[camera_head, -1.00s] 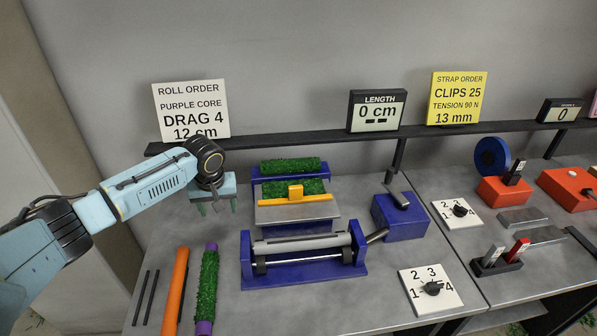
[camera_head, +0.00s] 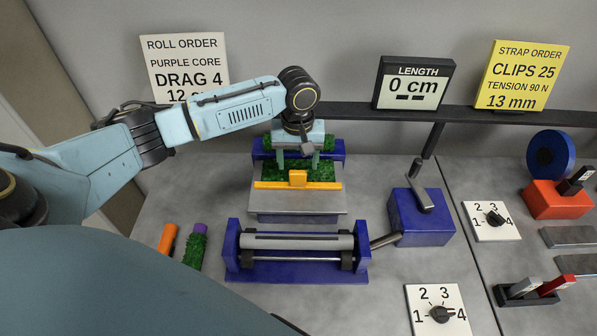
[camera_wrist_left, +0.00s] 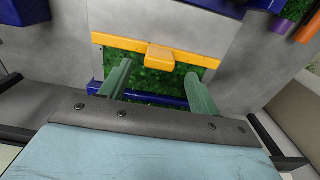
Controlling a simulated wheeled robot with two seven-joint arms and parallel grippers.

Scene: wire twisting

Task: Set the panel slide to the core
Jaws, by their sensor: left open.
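The panel slide is an orange bar with a raised block (camera_head: 298,178), lying across the grey plate of the blue machine (camera_head: 297,216). My left gripper (camera_head: 298,162) is open and empty, just behind the orange block over the green turf strip (camera_head: 271,171). In the left wrist view the two green fingers (camera_wrist_left: 158,88) stand apart with the orange block (camera_wrist_left: 161,58) beyond their tips. My right gripper is not in view.
The sign (camera_head: 186,68) reads roll order, purple core, drag 4. A dial with numbers 1 to 4 (camera_head: 439,312) lies at the front right. A blue crank box (camera_head: 420,218) stands right of the machine. The length display (camera_head: 414,83) reads 0 cm.

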